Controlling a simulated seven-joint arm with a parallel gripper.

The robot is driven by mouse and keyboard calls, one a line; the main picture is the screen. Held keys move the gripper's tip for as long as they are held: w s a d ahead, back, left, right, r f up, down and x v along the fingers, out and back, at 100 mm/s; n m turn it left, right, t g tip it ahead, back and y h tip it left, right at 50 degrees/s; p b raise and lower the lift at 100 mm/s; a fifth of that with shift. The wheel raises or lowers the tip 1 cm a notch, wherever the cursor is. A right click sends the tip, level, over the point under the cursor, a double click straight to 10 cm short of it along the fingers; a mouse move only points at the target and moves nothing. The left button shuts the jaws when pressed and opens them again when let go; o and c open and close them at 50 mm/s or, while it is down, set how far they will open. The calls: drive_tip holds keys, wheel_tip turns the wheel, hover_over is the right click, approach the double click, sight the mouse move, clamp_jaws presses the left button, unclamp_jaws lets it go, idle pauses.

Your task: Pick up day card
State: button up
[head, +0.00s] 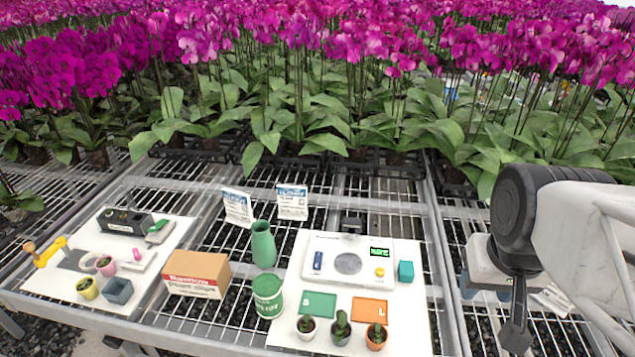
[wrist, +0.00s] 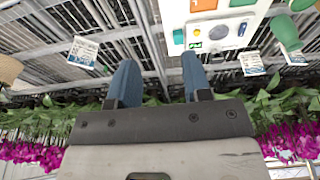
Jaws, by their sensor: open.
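Several white cards with blue headings show; their print is too small to tell which is the day card. Two stand at the back of the bench in the head view, a left one (head: 237,206) and a right one (head: 292,201). In the wrist view a pair shows at right, one card (wrist: 252,63) beside another (wrist: 294,57). A separate card (wrist: 83,52) shows at the wrist view's left; a partly hidden white card (head: 553,302) lies behind my arm in the head view. My gripper (wrist: 160,82) is open and empty above the mesh, apart from every card.
A white board (head: 418,325) holds a scale (head: 347,263), a teal block (head: 405,271), green (head: 319,305) and orange (head: 370,309) plates and small potted plants. A green vase (head: 263,245), green tin (head: 267,296) and cardboard box (head: 197,273) stand left of it. Orchids line the back.

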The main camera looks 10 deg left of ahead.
drive_tip(key=w+a+r+n, duration=0.3)
drive_tip(key=w, duration=0.7)
drive_tip(key=n+g, duration=0.3)
drive_tip(key=n, duration=1.2)
hover_over(293, 187)
wheel_tip(293, 187, down, 23)
drive_tip(key=shift+w+f, duration=0.1)
drive_tip(key=shift+f, duration=0.05)
drive_tip(key=shift+w+a+f, duration=0.1)
drive_tip(key=shift+a+f, duration=0.15)
drive_tip(key=shift+a, duration=0.05)
drive_tip(key=shift+f, duration=0.1)
drive_tip(key=shift+f, duration=1.2)
drive_tip(key=shift+f, duration=0.1)
